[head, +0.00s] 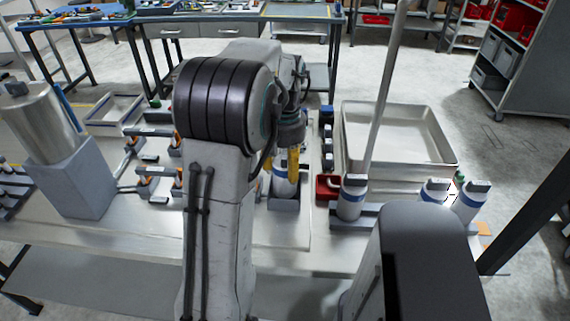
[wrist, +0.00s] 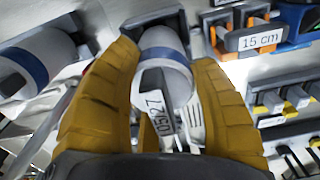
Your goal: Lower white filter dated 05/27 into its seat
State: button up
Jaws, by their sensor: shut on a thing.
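The white filter with a blue band and a 05/27 label (wrist: 165,82) is between the yellow fingers of my gripper (wrist: 163,58). My gripper is shut on it. In the head view the filter (head: 282,184) stands roughly upright, partly hidden by my arm and a yellow finger (head: 293,164). Its lower end is at a grey seat (head: 284,205) on the table. In the wrist view the grey seat (wrist: 150,19) shows at the filter's far end. I cannot tell whether the filter rests fully in it.
Blue-banded white filters (head: 351,197) stand in a grey rack to the right; one shows in the wrist view (wrist: 28,60). A large pale tray (head: 440,153) is behind them. A red box (head: 327,188) is close by. A metal cylinder (head: 36,123) stands at left. An orange rack is labelled "15 cm" (wrist: 260,39).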

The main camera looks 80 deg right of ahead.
jog(key=shift+f, duration=0.2)
jog(key=o, duration=1.3)
jog(key=shift+r, duration=0.1)
notch_tip(320, 180, up, 12)
